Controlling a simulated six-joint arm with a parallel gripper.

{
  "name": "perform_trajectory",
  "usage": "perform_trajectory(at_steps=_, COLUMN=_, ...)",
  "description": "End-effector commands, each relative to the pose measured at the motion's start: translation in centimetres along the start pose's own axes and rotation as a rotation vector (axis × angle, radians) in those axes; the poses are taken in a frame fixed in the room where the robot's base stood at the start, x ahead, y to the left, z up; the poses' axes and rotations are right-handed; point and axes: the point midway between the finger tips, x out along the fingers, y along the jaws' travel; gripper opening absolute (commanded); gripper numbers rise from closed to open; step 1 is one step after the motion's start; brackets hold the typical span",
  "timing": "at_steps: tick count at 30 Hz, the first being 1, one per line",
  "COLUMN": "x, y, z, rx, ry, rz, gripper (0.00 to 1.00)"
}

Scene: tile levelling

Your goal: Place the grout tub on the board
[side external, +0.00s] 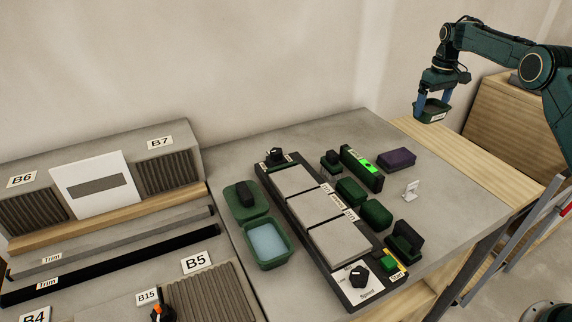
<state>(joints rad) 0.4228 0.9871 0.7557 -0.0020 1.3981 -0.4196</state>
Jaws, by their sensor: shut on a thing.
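My gripper (433,104) is at the upper right, its blue fingers shut on a small dark green tub with a white label, the grout tub (430,112). The tub hangs roughly upright. It appears above the far end of a light wooden board (470,160) that runs along the right edge of the grey worktop. I cannot tell how large the gap beneath the tub is. The tub's contents are too small to make out.
On the grey worktop (318,152) stand a black unit with pale tiles (339,243), a green water tub (268,243), a level with a bright green light (362,168), several green blocks and a purple block (397,158). A wooden box (500,120) stands behind the board. The board's visible surface is clear.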

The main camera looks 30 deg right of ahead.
Motion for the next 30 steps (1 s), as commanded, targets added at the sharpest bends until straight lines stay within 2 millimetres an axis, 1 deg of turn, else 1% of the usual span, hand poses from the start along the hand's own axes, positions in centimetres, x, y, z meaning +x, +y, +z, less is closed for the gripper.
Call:
perform_trajectory(at_steps=2, x=0.3, y=0.0, z=0.0, rx=0.000, ry=-0.001, rz=0.000, gripper=0.59)
perform_trajectory(at_steps=9, x=3.0, y=-0.1, z=0.1, rx=-0.001, ry=-0.003, rz=-0.001, gripper=0.59)
perform_trajectory(at_steps=12, x=3.7, y=-0.1, z=0.0, rx=-0.001, ry=-0.001, rz=0.000, gripper=0.59)
perform_trajectory(at_steps=19, x=4.1, y=-0.1, z=0.0, rx=-0.001, ry=0.000, rz=0.000, gripper=0.59)
perform_trajectory(at_steps=22, x=4.7, y=-0.1, z=0.0, rx=-0.001, ry=0.000, rz=0.000, gripper=0.59)
perform_trajectory(at_steps=30, x=7.5, y=-0.1, z=0.0, rx=-0.001, ry=0.000, rz=0.000, gripper=0.59)
